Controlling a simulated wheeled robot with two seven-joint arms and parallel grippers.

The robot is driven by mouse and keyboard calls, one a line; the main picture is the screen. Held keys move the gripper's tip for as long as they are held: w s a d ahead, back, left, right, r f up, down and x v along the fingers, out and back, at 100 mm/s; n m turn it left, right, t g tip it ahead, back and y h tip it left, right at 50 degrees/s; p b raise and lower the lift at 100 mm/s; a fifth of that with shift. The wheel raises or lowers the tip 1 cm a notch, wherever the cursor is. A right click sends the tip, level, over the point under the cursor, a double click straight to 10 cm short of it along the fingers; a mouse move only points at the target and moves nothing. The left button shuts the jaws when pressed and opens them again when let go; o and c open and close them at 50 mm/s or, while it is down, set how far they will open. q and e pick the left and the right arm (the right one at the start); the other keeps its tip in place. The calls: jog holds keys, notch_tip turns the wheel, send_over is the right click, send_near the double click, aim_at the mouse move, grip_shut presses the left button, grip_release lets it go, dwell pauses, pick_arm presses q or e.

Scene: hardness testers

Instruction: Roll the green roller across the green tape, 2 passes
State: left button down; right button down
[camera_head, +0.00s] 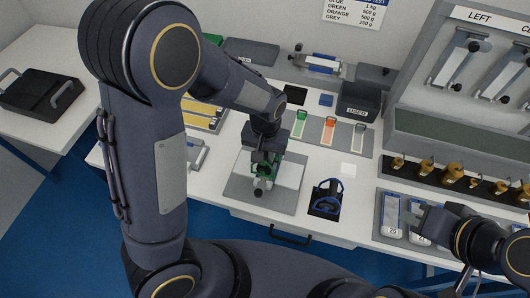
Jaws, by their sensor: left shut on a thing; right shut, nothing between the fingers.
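My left gripper (264,160) reaches down over a grey plate (238,190) on the white bench. It is shut on the green roller (262,171), whose green parts show around and below the fingers. Whether the roller touches the surface beneath is hard to tell. A strip with a green end (301,118) lies on the grey board behind, beside an orange one and a pale one; I cannot tell whether this is the green tape. No tape shows clearly under the roller. My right gripper (417,221) is shut and empty above the labelled blocks at right.
A blue-handled tool (327,196) lies on a black pad right of the plate. A dark bin (359,101) stands behind. Brass weights (453,171) line a rack at right. A black case (38,93) sits on the left table.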

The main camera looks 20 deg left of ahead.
pick_arm(q)
jog(key=shift+d, duration=0.95)
dwell(1.5)
jog(key=shift+a, duration=1.1)
dwell(2.4)
jog(key=shift+r, duration=0.15)
dwell(0.3)
jog(key=shift+r+p, duration=2.5)
jog(key=shift+r, duration=0.4)
